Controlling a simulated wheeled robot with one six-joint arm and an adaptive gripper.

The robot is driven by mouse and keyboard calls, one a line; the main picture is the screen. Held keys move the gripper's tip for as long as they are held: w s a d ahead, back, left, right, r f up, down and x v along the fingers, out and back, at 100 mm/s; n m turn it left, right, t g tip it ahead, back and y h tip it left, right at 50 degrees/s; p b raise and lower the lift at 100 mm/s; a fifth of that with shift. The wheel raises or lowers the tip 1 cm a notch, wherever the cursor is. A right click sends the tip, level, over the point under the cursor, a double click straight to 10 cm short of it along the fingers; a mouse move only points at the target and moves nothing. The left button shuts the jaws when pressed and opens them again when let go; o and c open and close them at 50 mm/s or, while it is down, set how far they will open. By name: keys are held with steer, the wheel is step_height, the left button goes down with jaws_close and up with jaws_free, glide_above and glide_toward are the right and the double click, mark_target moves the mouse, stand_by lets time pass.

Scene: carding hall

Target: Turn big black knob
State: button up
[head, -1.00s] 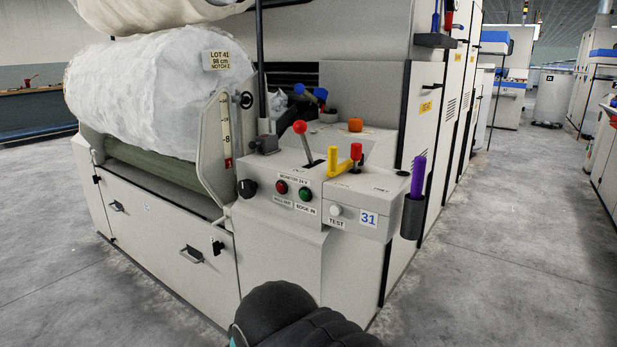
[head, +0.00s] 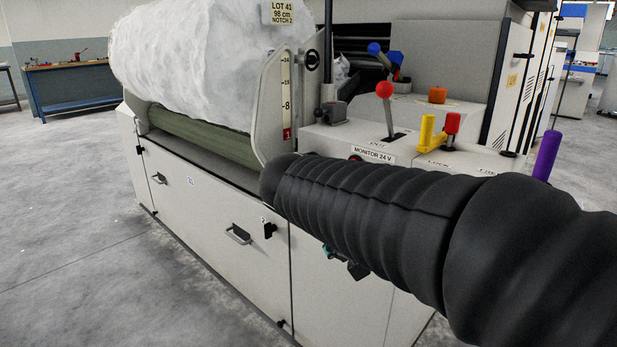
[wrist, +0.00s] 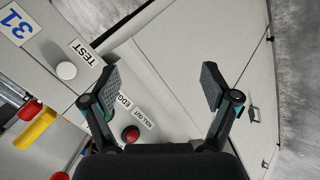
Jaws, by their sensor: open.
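The big black knob is hidden in the head view, where my arm crosses the front control panel. I cannot make it out in the wrist view either. My gripper (wrist: 160,76) is open, with its two fingers wide apart and nothing between them. It faces the pale machine front. Beside and behind its left finger are a red button (wrist: 130,133), a partly hidden green button (wrist: 108,114) and the white TEST knob (wrist: 66,70). In the head view only a small dark part of my gripper shows below the arm.
Drawer handles (head: 238,234) jut from the front. The floor at left is clear.

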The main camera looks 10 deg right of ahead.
steer(key=w+a+r+t+h+b, duration=0.2)
steer(key=w+a+t+h+b, duration=0.1)
steer(key=w+a, duration=0.5)
steer(key=w+a+r+t+h+b, duration=0.2)
steer(key=w+a+r+t+h, duration=0.15)
steer(key=w+a, duration=0.45)
steer(key=shift+g, duration=0.25)
steer(key=x, duration=1.5)
steer(key=shift+w+d+f, duration=0.2)
steer(key=shift+d+f, duration=0.1)
steer(key=shift+f, duration=0.05)
steer(key=c, duration=1.2)
